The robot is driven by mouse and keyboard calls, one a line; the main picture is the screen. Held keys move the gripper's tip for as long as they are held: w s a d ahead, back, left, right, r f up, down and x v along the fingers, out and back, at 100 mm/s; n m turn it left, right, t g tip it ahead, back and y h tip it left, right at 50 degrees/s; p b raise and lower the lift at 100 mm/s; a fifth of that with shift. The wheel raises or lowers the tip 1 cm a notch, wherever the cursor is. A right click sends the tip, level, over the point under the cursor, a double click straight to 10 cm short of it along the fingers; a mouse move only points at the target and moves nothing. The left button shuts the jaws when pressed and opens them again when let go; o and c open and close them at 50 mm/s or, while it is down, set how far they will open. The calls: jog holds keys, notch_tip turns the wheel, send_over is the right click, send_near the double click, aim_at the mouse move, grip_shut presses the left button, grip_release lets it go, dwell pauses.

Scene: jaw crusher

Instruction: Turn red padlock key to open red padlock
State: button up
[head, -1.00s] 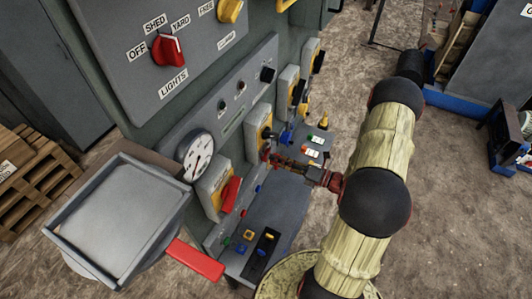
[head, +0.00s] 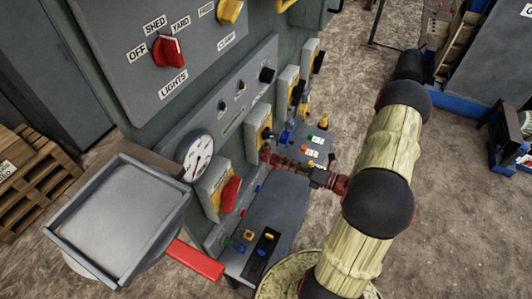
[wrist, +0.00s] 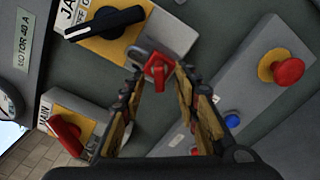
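The red padlock (wrist: 158,72) hangs by its grey shackle (wrist: 142,53) at the grey switch box with a black rotary handle (wrist: 105,22) on a yellow plate. My gripper (wrist: 159,70) is open, with one fingertip on each side of the padlock and a small gap visible at each. In the head view my gripper (head: 276,160) reaches in from the right, pointing at the panel near that switch box. The padlock is too small to make out clearly there. I cannot make out the key or which way it is turned.
A red-handled switch (wrist: 65,131) is left of my gripper in the wrist view. A red mushroom button (wrist: 288,71) on a grey box and a blue button (wrist: 232,119) are to the right. A gauge (head: 197,157) and grey shelf (head: 272,215) are close by in the head view.

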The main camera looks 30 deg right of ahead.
jog(key=v, duration=0.6)
jog(key=shift+p, duration=0.3)
dwell(0.6)
jog(key=shift+s, duration=0.1)
dwell(0.4)
